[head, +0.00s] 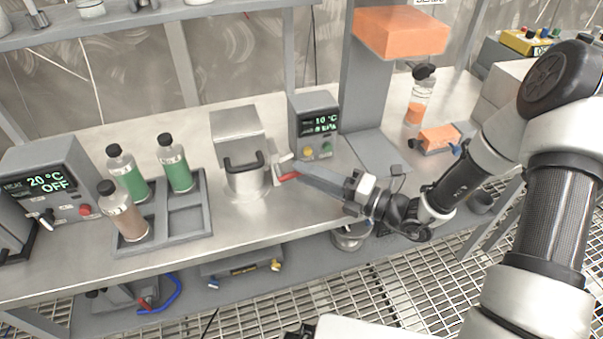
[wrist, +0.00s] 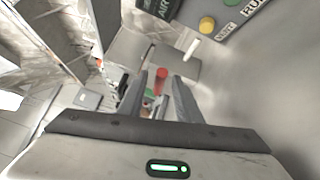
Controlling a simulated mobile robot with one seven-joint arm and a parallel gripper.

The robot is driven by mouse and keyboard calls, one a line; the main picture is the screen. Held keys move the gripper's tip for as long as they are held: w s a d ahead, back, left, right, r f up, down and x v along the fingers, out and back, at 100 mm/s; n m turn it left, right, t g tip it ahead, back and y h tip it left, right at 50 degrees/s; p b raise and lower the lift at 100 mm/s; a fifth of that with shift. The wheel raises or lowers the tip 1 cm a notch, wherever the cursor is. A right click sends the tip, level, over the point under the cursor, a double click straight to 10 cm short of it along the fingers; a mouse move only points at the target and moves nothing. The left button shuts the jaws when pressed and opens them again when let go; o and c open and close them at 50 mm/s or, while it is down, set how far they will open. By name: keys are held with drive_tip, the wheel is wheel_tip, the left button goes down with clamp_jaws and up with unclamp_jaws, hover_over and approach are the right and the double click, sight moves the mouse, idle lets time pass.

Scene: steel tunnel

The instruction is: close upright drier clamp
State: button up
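The clamp shows its red handle (head: 289,177) in the head view, beside the right side of a silver cylindrical vessel (head: 246,182) with a black handle. This vessel looks like the upright drier. The red handle (wrist: 161,79) also shows in the wrist view, upright in the picture between my fingertips. My gripper (head: 304,172) reaches in from the right at bench height. In the wrist view my gripper (wrist: 161,85) has its fingers apart, one on each side of the red handle. Some gap seems to remain, but contact is hard to tell. The clamp's base is partly hidden.
A grey rack (head: 187,227) with several bottles stands left of the vessel. An orange block (head: 401,33) sits high on the right. The bench front between rack and gripper is clear.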

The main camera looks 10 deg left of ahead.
drive_tip(key=shift+x, duration=1)
drive_tip(key=shift+c, duration=0.3)
clamp_jaws()
